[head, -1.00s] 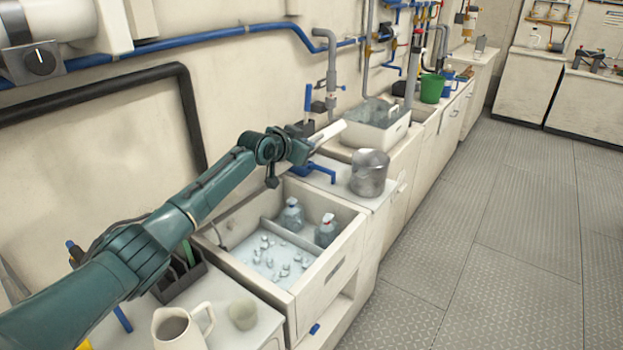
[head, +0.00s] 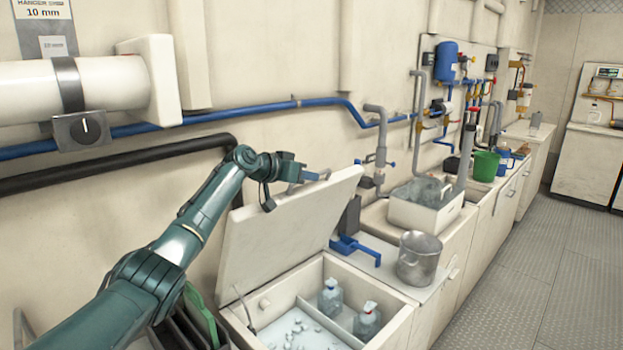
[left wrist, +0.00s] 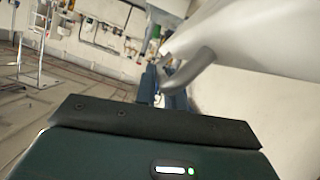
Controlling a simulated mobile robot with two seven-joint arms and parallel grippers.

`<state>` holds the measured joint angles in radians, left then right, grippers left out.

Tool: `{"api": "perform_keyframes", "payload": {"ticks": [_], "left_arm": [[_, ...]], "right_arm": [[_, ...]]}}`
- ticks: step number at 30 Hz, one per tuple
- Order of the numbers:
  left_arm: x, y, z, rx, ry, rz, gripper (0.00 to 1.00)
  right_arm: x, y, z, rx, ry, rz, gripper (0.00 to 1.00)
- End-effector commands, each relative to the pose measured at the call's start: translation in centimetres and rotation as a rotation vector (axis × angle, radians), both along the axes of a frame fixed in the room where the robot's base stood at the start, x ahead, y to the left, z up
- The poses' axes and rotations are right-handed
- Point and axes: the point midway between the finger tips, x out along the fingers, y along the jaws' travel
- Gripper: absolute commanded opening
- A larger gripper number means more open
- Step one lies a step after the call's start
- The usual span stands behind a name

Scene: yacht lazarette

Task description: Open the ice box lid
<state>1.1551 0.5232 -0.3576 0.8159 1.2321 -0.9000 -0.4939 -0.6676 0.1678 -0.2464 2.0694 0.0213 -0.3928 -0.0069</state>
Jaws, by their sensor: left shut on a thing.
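The ice box lid (head: 285,235) is a broad off-white panel, raised steeply and tilted at the wall side of the open ice box (head: 392,330). In the left wrist view it is the pale slab (left wrist: 265,40) at upper right, with a curved grey handle (left wrist: 190,72). My left gripper (head: 308,176) is at the lid's upper edge, shut on the handle. It also shows in the left wrist view (left wrist: 172,92), where the fingertips are small and partly hidden. My right gripper is not in view.
The ice box holds ice (head: 300,330) and two clear bottles (head: 331,298). A metal pot (head: 418,258) and blue tap-like fitting (head: 355,246) stand beyond it. A black pipe (head: 110,165) and blue pipe (head: 240,108) run along the wall. Floor (head: 520,270) at right is clear.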

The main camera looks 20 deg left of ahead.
Motion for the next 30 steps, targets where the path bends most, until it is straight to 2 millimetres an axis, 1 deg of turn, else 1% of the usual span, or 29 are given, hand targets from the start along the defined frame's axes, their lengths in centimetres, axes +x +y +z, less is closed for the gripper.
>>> {"api": "perform_keyframes", "payload": {"ticks": [6,7,15,25,30], "left_arm": [[0.0,-0.1,-0.3,0.0,0.006,-0.002,0.0],[0.0,-0.2,-0.3,0.001,0.007,-0.003,0.12],[0.0,-0.1,-0.2,0.001,0.005,-0.003,0.33],[-0.3,0.1,0.0,0.001,0.001,-0.002,0.33],[-1.7,0.8,0.5,0.003,-0.001,-0.001,0.33]], "right_arm": [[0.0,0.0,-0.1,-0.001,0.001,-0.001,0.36],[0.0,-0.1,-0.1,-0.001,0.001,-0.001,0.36],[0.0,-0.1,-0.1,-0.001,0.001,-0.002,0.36],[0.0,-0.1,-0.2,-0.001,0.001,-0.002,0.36],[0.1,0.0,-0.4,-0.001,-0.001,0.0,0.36]]}}
